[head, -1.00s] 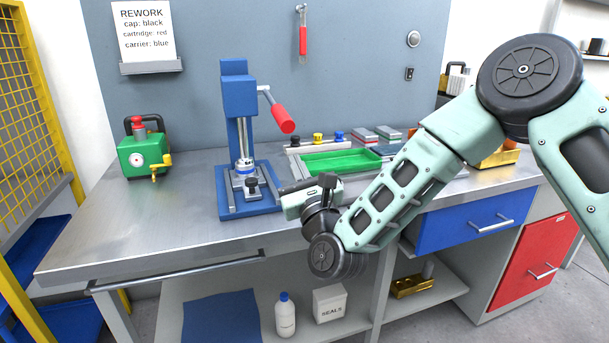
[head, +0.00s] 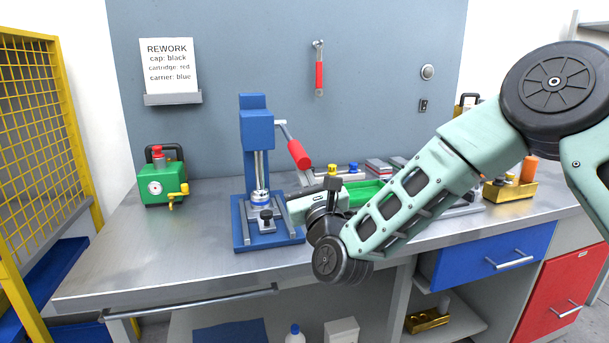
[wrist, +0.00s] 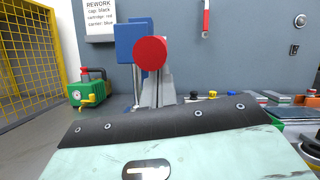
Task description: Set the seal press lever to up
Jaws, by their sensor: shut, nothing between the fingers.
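The blue seal press (head: 257,130) stands on the bench, also in the wrist view (wrist: 128,42). Its lever (head: 287,135) slopes down from the press head toward the right and front, ending in a red grip (head: 299,153). In the wrist view the red grip (wrist: 150,53) is seen end-on, as a disc in front of the press. My gripper (head: 304,178) is shut and empty, just below the red grip. In the wrist view my gripper (wrist: 160,88) shows under the disc, partly hidden by the hand's dark edge. I cannot tell whether it touches the grip.
A green pump (head: 163,182) stands left of the press. A green tray (head: 362,192), coloured knobs and a brass block (head: 510,192) are to the right. A red-handled tool (head: 319,76) hangs on the back panel. The bench's left front is clear.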

